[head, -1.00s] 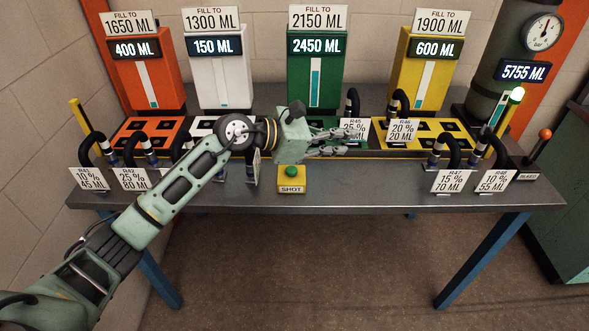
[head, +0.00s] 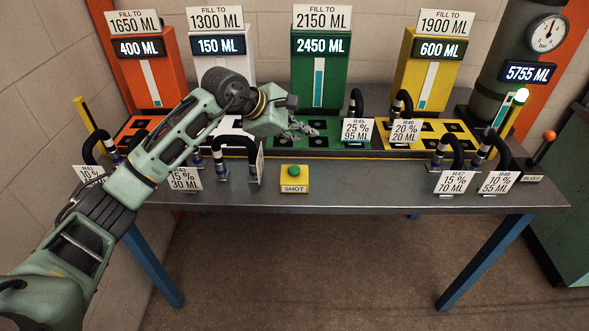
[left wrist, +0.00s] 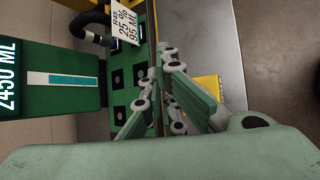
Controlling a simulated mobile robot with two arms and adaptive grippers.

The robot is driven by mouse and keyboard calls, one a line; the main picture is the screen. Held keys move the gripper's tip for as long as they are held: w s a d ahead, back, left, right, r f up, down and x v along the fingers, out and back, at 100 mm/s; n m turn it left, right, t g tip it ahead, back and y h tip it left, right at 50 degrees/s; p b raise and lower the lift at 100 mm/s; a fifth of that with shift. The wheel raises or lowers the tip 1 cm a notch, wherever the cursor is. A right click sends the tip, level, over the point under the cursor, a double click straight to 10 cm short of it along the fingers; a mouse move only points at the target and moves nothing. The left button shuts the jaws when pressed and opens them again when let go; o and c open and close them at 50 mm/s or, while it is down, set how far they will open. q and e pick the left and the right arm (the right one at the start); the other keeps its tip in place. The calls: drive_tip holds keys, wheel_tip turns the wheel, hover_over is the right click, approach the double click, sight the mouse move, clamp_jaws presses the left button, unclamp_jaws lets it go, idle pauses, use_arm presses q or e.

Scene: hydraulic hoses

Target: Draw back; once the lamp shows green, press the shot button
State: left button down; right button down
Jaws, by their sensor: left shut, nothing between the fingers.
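The shot button (head: 294,171) is a green dome on a yellow box labelled SHOT, at the bench's front edge. The lamp (head: 523,93) at the right, on top of a yellow post, glows green. My left gripper (head: 302,131) is shut and empty above the green station, behind and above the button and apart from it. Its fingers also show in the left wrist view (left wrist: 163,85), over the green plate with black sockets. My right gripper is not in view.
The green tank (head: 319,75) reads 2450 ML. Orange (head: 143,85), white (head: 222,75) and yellow (head: 425,75) tanks stand beside it. Black hoses with tags, such as R45 (head: 357,131), line the bench.

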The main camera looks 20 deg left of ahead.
use_arm(q)
drive_tip(key=b, duration=0.4)
hover_over(294, 171)
drive_tip(key=d, duration=0.2)
wheel_tip(294, 171, down, 8)
drive_tip(key=shift+a+r, duration=0.1)
drive_tip(key=shift+a, duration=0.05)
drive_tip(key=shift+w+f+b, duration=0.1)
drive_tip(key=shift+f+b, duration=0.2)
idle(0.6)
drive_tip(key=shift+f+b, duration=0.4)
drive_tip(key=shift+b, duration=0.1)
drive_tip(key=shift+f+b, duration=0.55)
idle(0.6)
drive_tip(key=shift+r, duration=0.1)
drive_tip(key=shift+r+p, duration=0.4)
drive_tip(key=shift+r, duration=0.4)
